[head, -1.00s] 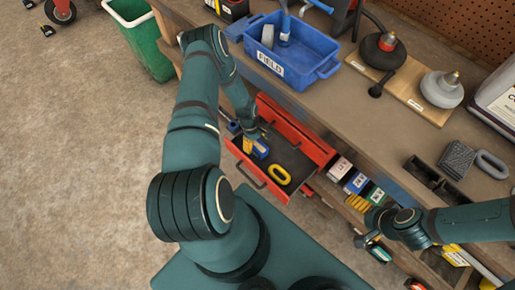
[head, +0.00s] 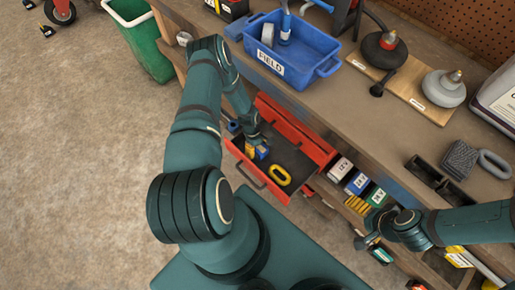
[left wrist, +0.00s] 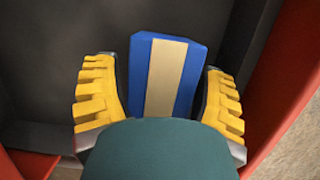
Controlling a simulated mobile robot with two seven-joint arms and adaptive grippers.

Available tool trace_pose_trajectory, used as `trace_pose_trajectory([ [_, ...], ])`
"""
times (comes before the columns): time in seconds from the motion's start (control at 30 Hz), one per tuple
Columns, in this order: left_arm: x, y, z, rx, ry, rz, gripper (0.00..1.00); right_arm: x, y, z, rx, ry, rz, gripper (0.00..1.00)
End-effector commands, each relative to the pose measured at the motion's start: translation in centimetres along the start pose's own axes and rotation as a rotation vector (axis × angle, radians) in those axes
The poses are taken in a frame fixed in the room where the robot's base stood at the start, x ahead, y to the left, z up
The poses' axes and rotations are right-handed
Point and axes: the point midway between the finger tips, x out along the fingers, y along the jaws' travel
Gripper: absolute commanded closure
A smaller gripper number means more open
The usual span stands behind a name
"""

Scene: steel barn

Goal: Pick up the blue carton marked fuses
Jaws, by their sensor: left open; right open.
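A blue carton (left wrist: 185,75) with a tan stripe lies in the open red drawer, between the yellow pads of my left gripper (left wrist: 160,95). The gripper is open, with a pad on each side of the carton and no clear grip. My wrist hides its near end, and I see no readable marking on it. In the head view the carton (head: 262,152) shows beside my left gripper (head: 252,147). My right gripper (head: 367,241) is open near the lower shelf at the right.
The red drawer (head: 248,170) also holds a yellow ring-shaped thing (head: 279,175). Several small cartons (head: 357,183) stand to its right. The workbench (head: 335,105) above carries a blue tub (head: 326,68) marked FIELD. A green bin (head: 148,45) stands on the floor at the back.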

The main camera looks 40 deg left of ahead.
Motion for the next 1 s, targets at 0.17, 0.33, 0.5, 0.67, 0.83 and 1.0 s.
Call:
trace_pose_trajectory([
  [0.17,0.20,0.01,-0.05,0.000,0.000,0.000,0.29,0.28,0.11,0.02,0.000,0.000,0.000,0.00],
  [0.33,0.24,0.00,-0.06,0.000,0.000,0.000,0.29,0.35,0.13,0.03,0.000,0.000,0.000,0.00],
  [0.5,0.21,0.00,-0.06,0.000,0.000,0.000,0.29,0.33,0.12,0.02,0.000,0.000,0.000,0.00],
  [0.67,0.21,0.00,-0.06,0.000,0.000,0.000,0.77,0.32,0.12,0.02,0.000,0.000,0.000,0.00],
  [0.83,0.21,0.00,-0.06,0.000,0.000,0.000,0.84,0.33,0.12,0.02,0.000,0.000,0.000,0.00],
  [1.0,0.19,0.00,-0.06,-0.001,0.000,0.000,0.84,0.30,0.11,0.02,0.000,0.000,0.000,0.00],
])
